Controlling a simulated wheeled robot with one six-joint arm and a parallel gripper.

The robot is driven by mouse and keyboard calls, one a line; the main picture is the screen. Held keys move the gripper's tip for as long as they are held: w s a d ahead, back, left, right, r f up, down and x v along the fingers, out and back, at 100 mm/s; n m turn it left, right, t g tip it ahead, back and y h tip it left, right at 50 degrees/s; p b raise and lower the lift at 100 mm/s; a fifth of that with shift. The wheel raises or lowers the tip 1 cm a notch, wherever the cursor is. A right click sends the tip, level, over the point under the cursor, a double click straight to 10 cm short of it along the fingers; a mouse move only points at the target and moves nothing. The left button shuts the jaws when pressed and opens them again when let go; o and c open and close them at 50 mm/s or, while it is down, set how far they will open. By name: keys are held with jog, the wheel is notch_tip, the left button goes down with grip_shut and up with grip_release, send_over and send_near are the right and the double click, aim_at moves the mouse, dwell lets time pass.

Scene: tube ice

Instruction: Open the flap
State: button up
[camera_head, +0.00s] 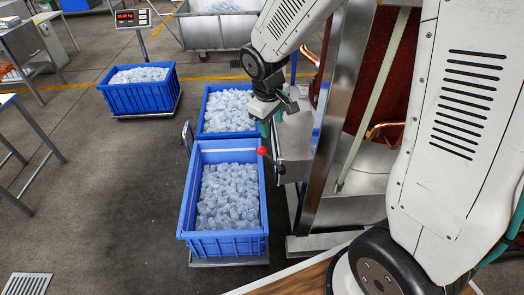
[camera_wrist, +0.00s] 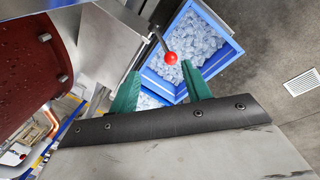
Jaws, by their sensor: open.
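A lever with a red ball knob (camera_head: 262,151) sticks out from the side of the steel machine (camera_head: 340,110), above the near blue crate. In the wrist view the red knob (camera_wrist: 171,58) shows at the end of a dark rod, just beyond and between the green fingertips. My gripper (camera_head: 265,127) is open and empty, just above the knob, pointing down; its fingers also show in the wrist view (camera_wrist: 160,72). A grey metal housing (camera_wrist: 102,42) stands left of the lever. I cannot clearly tell the flap itself or whether it is open.
A near blue crate (camera_head: 186,205) full of ice stands below the lever, with another ice-filled crate (camera_head: 205,97) behind it. A third crate (camera_head: 137,100) stands at the back left under a scale display (camera_head: 132,18). The floor left of the near crate is clear.

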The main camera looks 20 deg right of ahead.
jog(key=n, duration=0.2)
send_over(262, 148)
jog(key=a, duration=0.1)
jog(key=f, duration=0.7)
jog(key=shift+s+f, duration=0.35)
jog(key=f, duration=0.5)
jog(key=w+d+f, duration=0.1)
jog(key=f, duration=0.1)
jog(key=shift+f, duration=0.35)
jog(key=shift+c, duration=0.3)
grip_shut()
